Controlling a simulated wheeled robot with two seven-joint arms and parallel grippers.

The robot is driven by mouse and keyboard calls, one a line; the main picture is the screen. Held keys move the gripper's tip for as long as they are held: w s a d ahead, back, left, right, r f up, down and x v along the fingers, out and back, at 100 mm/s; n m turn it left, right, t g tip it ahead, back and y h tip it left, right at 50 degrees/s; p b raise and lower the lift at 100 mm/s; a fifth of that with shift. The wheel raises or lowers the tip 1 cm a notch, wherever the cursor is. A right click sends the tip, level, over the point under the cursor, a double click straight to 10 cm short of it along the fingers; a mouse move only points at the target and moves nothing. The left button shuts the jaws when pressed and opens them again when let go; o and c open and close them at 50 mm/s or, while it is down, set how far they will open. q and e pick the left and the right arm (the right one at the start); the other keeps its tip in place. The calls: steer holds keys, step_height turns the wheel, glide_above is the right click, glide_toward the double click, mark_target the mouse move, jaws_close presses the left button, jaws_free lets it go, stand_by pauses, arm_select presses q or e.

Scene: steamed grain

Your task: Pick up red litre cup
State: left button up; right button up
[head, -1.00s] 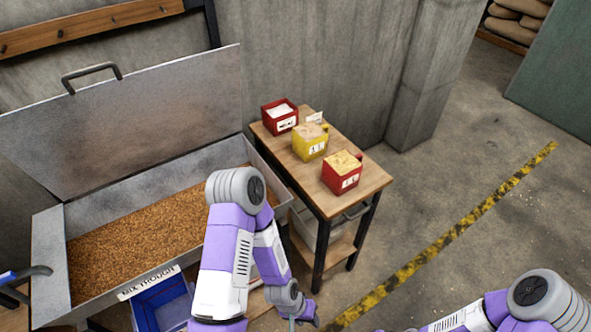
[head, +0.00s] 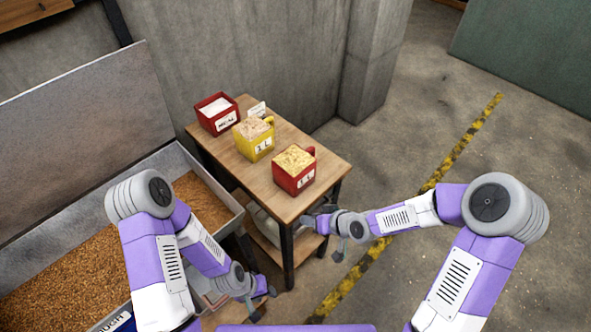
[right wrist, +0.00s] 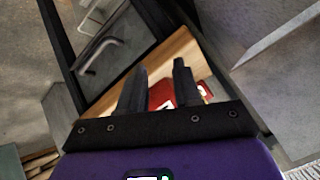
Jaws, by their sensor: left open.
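The red litre cup (head: 294,180), marked "1 L" and heaped with yellowish grain, stands upright at the near right end of the small wooden table (head: 222,155). Its handle is at its right back side. My right gripper (head: 322,238) is open and empty, below and to the right of the cup at the table's right side, apart from it. In the right wrist view, a red surface (right wrist: 162,98) shows partly between the spread dark fingers (right wrist: 160,68). My left gripper (head: 264,302) is open and empty, low in front of the table.
A yellow litre cup (head: 256,146) stands behind the red one. A red box marked "MEAL" (head: 217,124) with white contents stands at the far end, beside a small white card (head: 257,109). A grain-filled trough (head: 70,265) is at left. The floor at right is clear.

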mark_target(283, 170)
steer(key=w+a+r+n+t+y+b, duration=0.1)
steer(key=w+r+n, duration=0.2)
steer(key=r, duration=0.3)
steer(key=w+a+r+n+t+b, duration=0.1)
steer(key=w+r+n+t, duration=0.15)
steer(key=r, duration=0.45)
steer(key=shift+g, duration=0.35)
steer(key=b+x, duration=0.2)
steer(key=x, duration=0.3)
steer(key=shift+w+a+b, duration=0.25)
steer(key=shift+w+b, duration=0.1)
steer(key=b+x, duration=0.2)
steer(key=x, duration=0.4)
steer(key=shift+s+a+f, duration=0.1)
steer(key=shift+s, duration=0.05)
jaws_close()
